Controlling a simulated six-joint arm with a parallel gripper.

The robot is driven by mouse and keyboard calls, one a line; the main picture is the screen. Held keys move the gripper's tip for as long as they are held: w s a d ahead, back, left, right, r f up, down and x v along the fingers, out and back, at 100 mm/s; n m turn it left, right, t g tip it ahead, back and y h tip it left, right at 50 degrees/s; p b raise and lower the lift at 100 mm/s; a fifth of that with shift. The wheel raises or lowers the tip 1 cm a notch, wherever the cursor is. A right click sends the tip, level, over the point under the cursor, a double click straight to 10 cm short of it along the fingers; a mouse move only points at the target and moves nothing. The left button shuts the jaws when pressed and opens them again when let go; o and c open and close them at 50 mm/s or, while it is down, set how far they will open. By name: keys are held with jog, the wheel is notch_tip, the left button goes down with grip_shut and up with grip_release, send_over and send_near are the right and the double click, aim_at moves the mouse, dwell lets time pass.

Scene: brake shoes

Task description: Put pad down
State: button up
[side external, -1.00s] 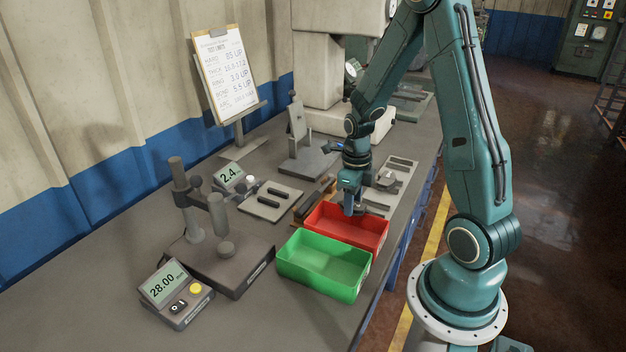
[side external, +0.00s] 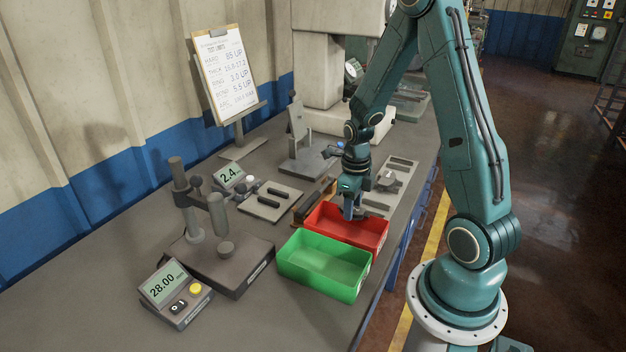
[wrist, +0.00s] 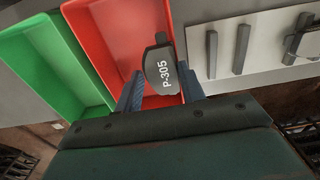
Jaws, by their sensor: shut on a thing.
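The pad (wrist: 163,72) is dark grey and marked P-305 in the wrist view. My gripper (wrist: 162,90) is shut on it, with a blue finger on either side. In the wrist view the pad shows against the red bin (wrist: 100,30). In the side view my gripper (side external: 350,212) points down at the red bin (side external: 372,234), over its far part. The pad is too small and hidden to make out clearly there. I cannot tell whether it touches the bin floor.
A green bin (side external: 300,272) stands in front of the red one. A gauge stand (side external: 236,270) and a 28.00 display (side external: 163,284) are at left. A plate with dark bars (side external: 270,199) lies behind. The front left bench is clear.

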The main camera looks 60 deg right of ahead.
jog(key=o, duration=1.1)
jog(key=shift+r, duration=0.15)
notch_tip(320, 180, up, 13)
jog(key=shift+f, duration=0.1)
jog(key=shift+a, duration=0.1)
dwell(0.5)
